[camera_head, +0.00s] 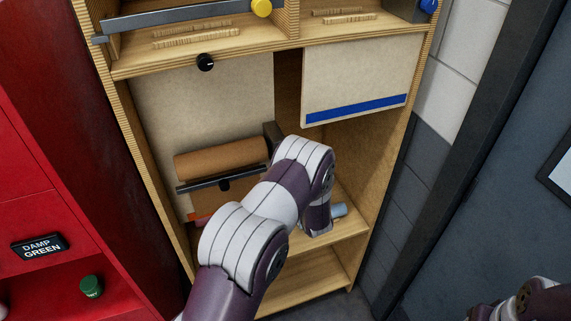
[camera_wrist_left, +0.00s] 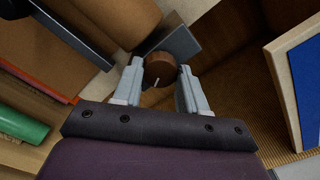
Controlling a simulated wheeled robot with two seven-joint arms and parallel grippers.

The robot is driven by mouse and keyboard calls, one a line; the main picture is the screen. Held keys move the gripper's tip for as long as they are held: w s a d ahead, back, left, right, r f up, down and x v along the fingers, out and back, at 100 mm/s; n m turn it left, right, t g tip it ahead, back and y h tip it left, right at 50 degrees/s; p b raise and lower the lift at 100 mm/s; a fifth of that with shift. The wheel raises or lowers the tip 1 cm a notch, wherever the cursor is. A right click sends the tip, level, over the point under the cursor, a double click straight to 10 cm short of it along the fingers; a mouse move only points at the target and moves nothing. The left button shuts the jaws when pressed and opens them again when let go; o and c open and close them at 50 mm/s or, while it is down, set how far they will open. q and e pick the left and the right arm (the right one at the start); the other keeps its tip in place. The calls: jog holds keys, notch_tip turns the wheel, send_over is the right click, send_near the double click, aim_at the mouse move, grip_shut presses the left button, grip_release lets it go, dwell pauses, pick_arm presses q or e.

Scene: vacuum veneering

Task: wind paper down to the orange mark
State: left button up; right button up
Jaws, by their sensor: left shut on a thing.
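The brown paper roll (camera_head: 220,158) lies across the left bay of a wooden cabinet, above a dark bar (camera_head: 222,181) with a small black knob. It also shows at the top of the left wrist view (camera_wrist_left: 120,18). An orange mark (camera_head: 196,218) shows low on the left, below the bar, partly hidden by my arm. My left gripper (camera_wrist_left: 160,72) is shut on a round brown knob (camera_wrist_left: 158,67) with a pale line on its face, beside a grey bracket (camera_wrist_left: 182,45). In the head view my own arm hides this grip. My right gripper is out of view.
A pale panel with a blue stripe (camera_head: 357,108) hangs in the right bay. A green cylinder (camera_wrist_left: 22,125) lies on the shelf below. A red cabinet (camera_head: 45,130) stands left, a dark door (camera_head: 510,150) right.

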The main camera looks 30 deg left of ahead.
pick_arm(q)
jog(key=shift+f, duration=0.1)
jog(key=o, duration=1.1)
jog(key=shift+c, duration=0.2)
jog(key=b+v, duration=0.4)
jog(key=v, duration=0.8)
jog(key=shift+s+d, duration=0.2)
jog(key=shift+d, duration=0.1)
